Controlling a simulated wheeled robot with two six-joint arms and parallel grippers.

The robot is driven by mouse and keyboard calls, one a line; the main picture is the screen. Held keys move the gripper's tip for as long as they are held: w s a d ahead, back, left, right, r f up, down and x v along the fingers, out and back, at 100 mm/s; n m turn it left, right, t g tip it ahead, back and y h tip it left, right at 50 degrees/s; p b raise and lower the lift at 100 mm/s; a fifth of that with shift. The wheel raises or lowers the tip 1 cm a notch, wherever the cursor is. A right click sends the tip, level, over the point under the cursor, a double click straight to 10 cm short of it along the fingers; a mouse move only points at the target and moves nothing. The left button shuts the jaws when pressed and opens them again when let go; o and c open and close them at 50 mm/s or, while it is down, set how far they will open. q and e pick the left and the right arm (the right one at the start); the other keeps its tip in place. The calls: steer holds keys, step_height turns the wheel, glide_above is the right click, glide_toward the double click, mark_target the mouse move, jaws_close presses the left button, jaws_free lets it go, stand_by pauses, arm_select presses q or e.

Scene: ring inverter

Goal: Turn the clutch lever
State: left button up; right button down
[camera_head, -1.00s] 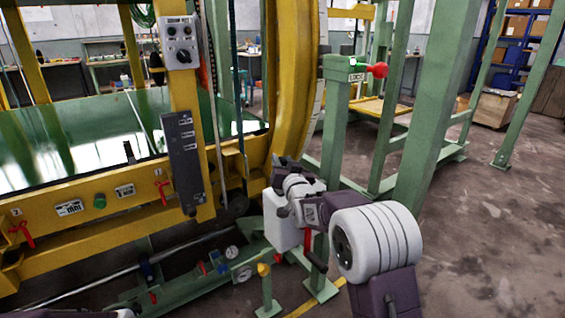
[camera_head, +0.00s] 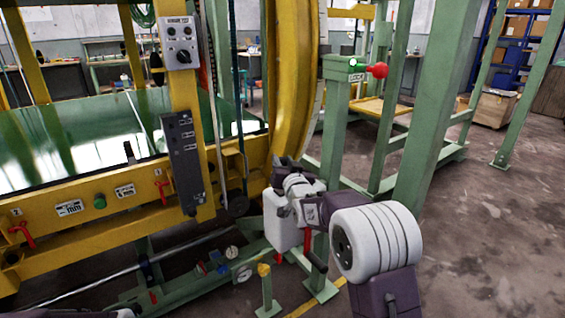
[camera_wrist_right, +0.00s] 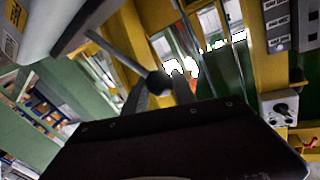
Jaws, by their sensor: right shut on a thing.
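In the right wrist view, a thin grey lever rod ends in a dark round knob (camera_wrist_right: 158,82). My right gripper (camera_wrist_right: 160,90) has one finger on each side of this knob and is shut on it. I take this to be the clutch lever, but no label on it can be read. In the head view my right wrist stands in front of the yellow ring frame (camera_head: 296,75); the gripper's fingertips and the lever are hidden there. My left gripper is out of view.
A green post (camera_head: 333,125) with a small labelled box and a red knob (camera_head: 378,70) stands behind my right arm. The floor at right is clear.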

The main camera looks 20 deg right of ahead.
steer(key=d+r+m+p, duration=0.1)
steer(key=p, duration=0.2)
steer(key=w+d+r+m+g+p, duration=0.1)
steer(key=d+p, duration=0.1)
steer(key=p, duration=0.1)
steer(key=shift+r+m, duration=0.2)
steer(key=shift+m, duration=0.2)
steer(key=d+m+p, duration=0.1)
steer(key=p, duration=0.1)
steer(key=w+d+f+m+g+y+p, duration=0.1)
steer(key=shift+f+p, duration=0.1)
steer(key=shift+p, duration=0.3)
steer(key=c, duration=1)
jaws_free()
steer(key=shift+s, duration=0.15)
steer(key=s, duration=0.3)
steer(key=s+r, duration=0.1)
steer(key=s, duration=0.2)
steer(key=s+p, duration=0.1)
steer(key=s, duration=0.1)
steer(key=shift+s+d+r, duration=0.15)
steer(key=shift+s+r, duration=0.1)
steer(key=shift+s, duration=0.15)
